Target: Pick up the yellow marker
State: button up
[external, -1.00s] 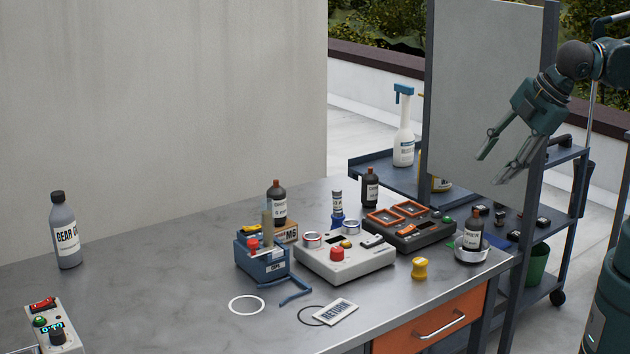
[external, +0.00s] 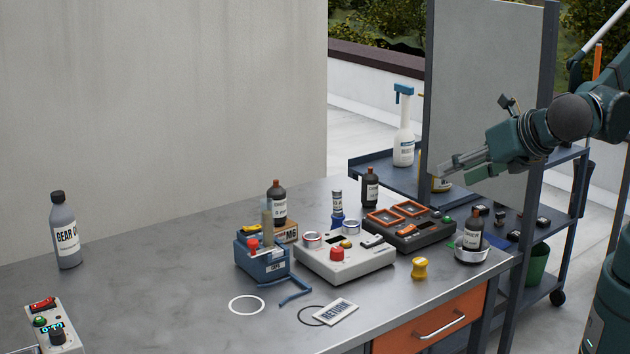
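A small yellow piece with a narrowed waist (external: 419,268) stands upright on the grey bench (external: 180,290), near its front edge above the orange drawer; it is the likeliest yellow marker. A smaller yellow item (external: 250,229) lies on top of the blue bin (external: 263,264). My gripper (external: 453,172) is in the air, above and to the right of the yellow piece and well apart from it. Its fingers point left and are seen nearly side-on; they look parted, with nothing between them.
Left of the yellow piece is a grey control box (external: 345,262) with a red button. Behind it is a dark box with orange frames (external: 410,230). An upright panel (external: 480,80) rises behind my gripper. The bench's left half is mostly clear.

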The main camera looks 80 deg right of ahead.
jog(key=a+n+t+h, duration=0.1)
jog(key=a+n, duration=0.2)
jog(key=a, duration=0.1)
send_near(421, 261)
jog(key=shift+w+d+f, duration=0.4)
jog(key=shift+w+f, duration=0.05)
dwell(0.4)
jog(key=shift+b+x, duration=0.4)
jog(key=shift+x, duration=0.9)
jog(key=shift+b+x, duration=0.8)
jog(key=shift+x, duration=1.75)
jog(key=c, duration=1)
